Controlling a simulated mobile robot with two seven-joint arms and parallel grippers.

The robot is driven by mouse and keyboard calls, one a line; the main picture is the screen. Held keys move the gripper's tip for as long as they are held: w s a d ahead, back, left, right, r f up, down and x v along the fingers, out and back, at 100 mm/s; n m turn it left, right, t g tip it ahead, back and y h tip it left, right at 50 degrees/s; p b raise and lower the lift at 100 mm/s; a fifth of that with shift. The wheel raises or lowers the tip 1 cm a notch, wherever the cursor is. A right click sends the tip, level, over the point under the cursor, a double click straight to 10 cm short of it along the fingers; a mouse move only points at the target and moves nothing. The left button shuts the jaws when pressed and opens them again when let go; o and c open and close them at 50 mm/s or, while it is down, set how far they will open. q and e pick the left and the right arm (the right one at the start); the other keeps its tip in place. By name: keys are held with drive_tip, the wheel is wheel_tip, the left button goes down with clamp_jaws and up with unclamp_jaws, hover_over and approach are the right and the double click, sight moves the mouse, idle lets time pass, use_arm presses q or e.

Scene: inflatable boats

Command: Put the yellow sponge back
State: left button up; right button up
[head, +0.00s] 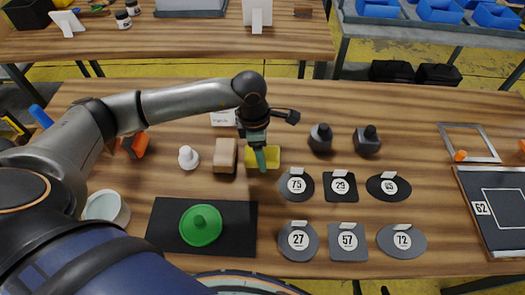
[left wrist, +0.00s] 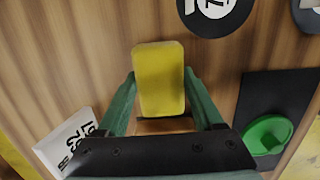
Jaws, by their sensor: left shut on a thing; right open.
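The yellow sponge (head: 273,158) is right of a tan block (head: 225,155) on the wooden table. My left gripper (head: 261,158) reaches down over it and is shut on it, one finger hiding part of it. In the left wrist view, the sponge (left wrist: 159,78) lies between the two green fingers (left wrist: 160,100) of this gripper. Whether the sponge touches the tabletop cannot be told. I cannot make out my right gripper in either view.
Numbered dark discs and plates (head: 297,184) lie close on the right, with two dark knobbed weights (head: 321,138) behind them. A green round lid (head: 200,226) sits on a black mat (head: 240,225) in front. A white bottle (head: 188,157) and a label card (head: 223,118) stand nearby.

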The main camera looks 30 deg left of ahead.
use_arm(q)
drive_tip(key=shift+f, duration=0.1)
drive_tip(key=o, duration=1.3)
wheel_tip(320, 180, up, 12)
drive_tip(key=a, duration=0.1)
drive_tip(key=shift+s+a, duration=0.15)
drive_tip(key=shift+s, duration=0.2)
